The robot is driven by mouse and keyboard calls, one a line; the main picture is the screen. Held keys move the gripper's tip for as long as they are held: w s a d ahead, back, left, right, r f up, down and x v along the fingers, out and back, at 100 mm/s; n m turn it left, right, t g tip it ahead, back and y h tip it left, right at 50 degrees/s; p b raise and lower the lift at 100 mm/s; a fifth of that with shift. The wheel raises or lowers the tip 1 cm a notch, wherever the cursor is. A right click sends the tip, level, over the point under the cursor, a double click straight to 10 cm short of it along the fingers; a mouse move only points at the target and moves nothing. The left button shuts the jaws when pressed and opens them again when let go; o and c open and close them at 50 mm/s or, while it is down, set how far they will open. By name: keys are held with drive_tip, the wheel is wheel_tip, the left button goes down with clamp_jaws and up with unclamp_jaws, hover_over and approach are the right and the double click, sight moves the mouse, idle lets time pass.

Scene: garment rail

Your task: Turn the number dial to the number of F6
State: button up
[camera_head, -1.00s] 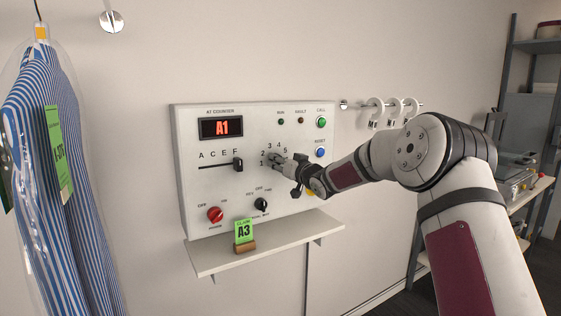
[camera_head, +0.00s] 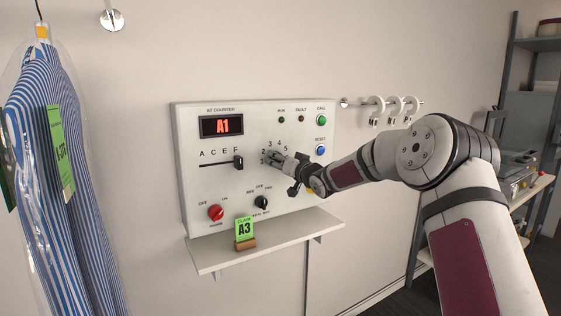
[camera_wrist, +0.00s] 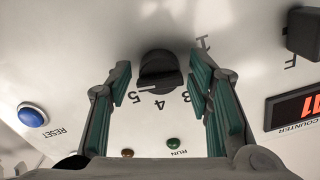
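The number dial (camera_wrist: 160,72) is a black ridged knob on the white panel (camera_head: 195,180). In the wrist view it lies between the two green-padded fingers of my gripper (camera_wrist: 160,62), with gaps on both sides. My gripper is open around the dial. In the head view my gripper (camera_head: 278,162) covers most of the dial; numerals 2 to 5 show above it. The black letter slider (camera_head: 238,162) stands at F, at the right end of its slot; it also shows in the wrist view (camera_wrist: 303,35).
A green call button (camera_head: 321,120) and a blue reset button (camera_head: 321,150) are right of the dial. A red knob (camera_head: 216,213) and a black knob (camera_head: 262,202) sit below. A green A3 claim card (camera_head: 244,229) stands on the shelf (camera_head: 290,240). A bagged striped shirt (camera_head: 45,180) hangs left.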

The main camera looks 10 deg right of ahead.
drive_tip(key=shift+r, duration=0.1)
drive_tip(key=v, duration=1.2)
drive_tip(key=s+a+f+g+h+p, duration=0.1)
drive_tip(key=s+g, duration=0.5)
drive_tip(key=s, duration=2)
drive_tip(key=s+a+f+g+h+p, duration=0.1)
drive_tip(key=s+g+h, duration=0.3)
drive_tip(key=s, duration=2.2)
drive_tip(key=a+f+g, duration=0.1)
drive_tip(key=g, duration=0.2)
drive_tip(key=shift+s+a+f+n+h, duration=0.15)
drive_tip(key=shift+s+f+n+h, duration=0.15)
drive_tip(key=shift+s+f, duration=0.1)
